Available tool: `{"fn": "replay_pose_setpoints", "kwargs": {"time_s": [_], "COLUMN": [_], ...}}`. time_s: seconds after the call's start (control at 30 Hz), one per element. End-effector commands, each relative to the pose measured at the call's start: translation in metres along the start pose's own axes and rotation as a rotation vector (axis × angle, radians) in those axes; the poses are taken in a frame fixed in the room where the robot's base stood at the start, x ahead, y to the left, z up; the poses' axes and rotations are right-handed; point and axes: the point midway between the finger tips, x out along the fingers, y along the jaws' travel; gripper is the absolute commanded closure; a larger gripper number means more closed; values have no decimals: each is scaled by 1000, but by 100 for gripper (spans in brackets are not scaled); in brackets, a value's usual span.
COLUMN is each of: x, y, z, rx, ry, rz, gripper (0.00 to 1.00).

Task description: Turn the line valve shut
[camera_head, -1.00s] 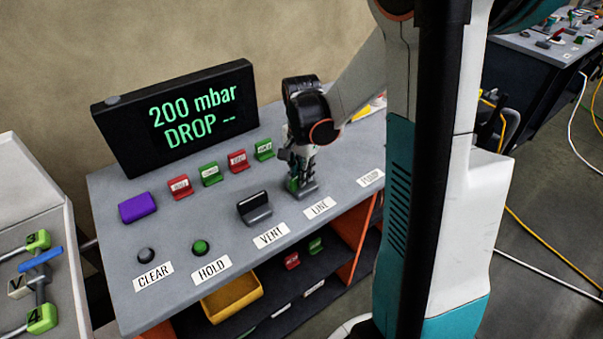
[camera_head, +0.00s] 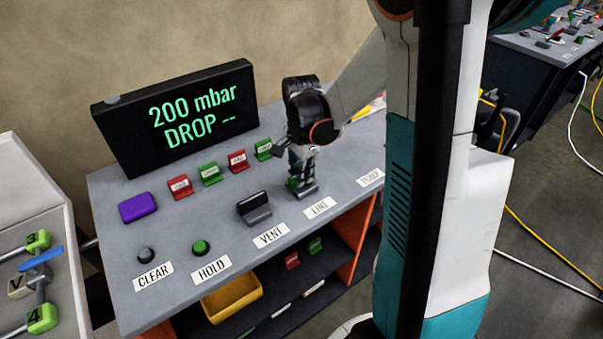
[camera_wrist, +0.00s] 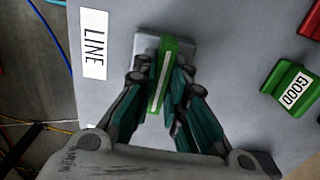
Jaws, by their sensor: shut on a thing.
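The line valve has a green handle (camera_wrist: 166,62) with a pale stripe, on a grey base (camera_wrist: 146,46) beside the LINE label (camera_wrist: 94,44). In the head view, the valve's base (camera_head: 306,192) stands behind the LINE label (camera_head: 319,207). My gripper (camera_wrist: 160,82) points down over the valve, and its two fingers are shut on the green handle from both sides. In the wrist view the handle lies slightly slanted to the base. In the head view my gripper (camera_head: 300,172) hides most of the handle.
A display (camera_head: 178,118) reads "200 mbar DROP --". The vent valve (camera_head: 254,208) with a dark handle stands left of the line valve. HOLD (camera_head: 200,247) and CLEAR (camera_head: 146,255) buttons sit at the front left. Red and green tag blocks (camera_head: 209,174) and a purple block (camera_head: 137,207) lie behind.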

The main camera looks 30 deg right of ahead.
Motion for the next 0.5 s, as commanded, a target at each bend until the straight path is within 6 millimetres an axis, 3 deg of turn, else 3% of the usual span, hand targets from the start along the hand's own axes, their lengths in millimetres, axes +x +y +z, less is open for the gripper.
{"fn": "replay_pose_setpoints", "kwargs": {"time_s": [0.03, 0.1, 0.5], "x": [0, 0, -3], "y": [0, 0, 0], "z": [0, 0, 0], "rx": [1, 1, 0], "ry": [-1, -1, 0], "rz": [-1, -1, 0], "gripper": [83, 68, 68]}}
